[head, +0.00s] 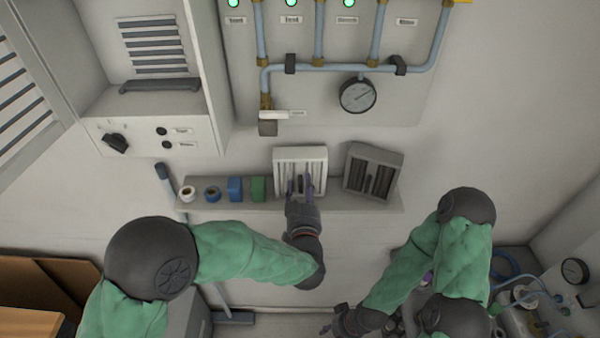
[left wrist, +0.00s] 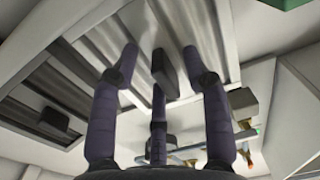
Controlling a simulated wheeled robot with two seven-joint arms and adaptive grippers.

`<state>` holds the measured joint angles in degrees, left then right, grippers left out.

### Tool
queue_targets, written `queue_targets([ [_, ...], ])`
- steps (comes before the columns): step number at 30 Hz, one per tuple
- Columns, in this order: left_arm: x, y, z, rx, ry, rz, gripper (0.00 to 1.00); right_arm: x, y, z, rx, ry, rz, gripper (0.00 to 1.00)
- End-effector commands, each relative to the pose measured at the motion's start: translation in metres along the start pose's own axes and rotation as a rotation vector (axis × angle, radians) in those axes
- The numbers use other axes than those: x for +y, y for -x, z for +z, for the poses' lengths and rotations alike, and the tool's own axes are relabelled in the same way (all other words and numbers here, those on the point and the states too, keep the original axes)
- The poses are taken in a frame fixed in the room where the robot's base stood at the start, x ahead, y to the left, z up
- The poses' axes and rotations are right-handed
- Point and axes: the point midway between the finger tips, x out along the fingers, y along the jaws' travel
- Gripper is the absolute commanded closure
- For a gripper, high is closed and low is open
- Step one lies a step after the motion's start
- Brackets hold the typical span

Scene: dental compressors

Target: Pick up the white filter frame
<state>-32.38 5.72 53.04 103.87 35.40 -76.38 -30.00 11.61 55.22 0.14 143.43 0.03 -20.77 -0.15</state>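The white filter frame (head: 300,153) stands upright on the grey wall shelf, with pale slats and a dark grip block at its middle. My left gripper (head: 299,186) is in front of it, fingers pointing at the frame. In the left wrist view, the spread fingers of the left gripper (left wrist: 160,72) surround the dark block (left wrist: 165,72) on the white frame (left wrist: 205,30), with gaps visible around it. Whether any finger touches the frame is unclear. My right gripper (head: 350,322) is low in the head view, partly cut off, its fingers unclear.
A darker grey filter frame (head: 373,150) stands close on the right. A green box (head: 258,188), a blue box (head: 235,189) and small rolls are on the left of the shelf (head: 345,205). Pipes and a gauge (head: 357,96) are above. Equipment (head: 530,300) stands lower right.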

Motion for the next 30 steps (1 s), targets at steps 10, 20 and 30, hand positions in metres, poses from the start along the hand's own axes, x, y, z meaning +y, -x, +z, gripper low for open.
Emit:
queue_targets([
  [10, 0.000, 0.000, -0.001, 0.002, 0.000, 0.000, 1.00, 0.000, 0.000, 0.000, 0.000, 0.000, 0.000, 0.58],
  [20, 0.000, 0.000, -0.007, 0.004, 0.001, 0.000, 1.00, 0.000, -0.001, 0.000, 0.000, 0.000, 0.000, 0.58],
  [30, 0.001, 0.017, -0.036, 0.002, 0.000, 0.004, 1.00, 0.002, -0.006, 0.000, 0.000, 0.000, 0.000, 0.58],
])
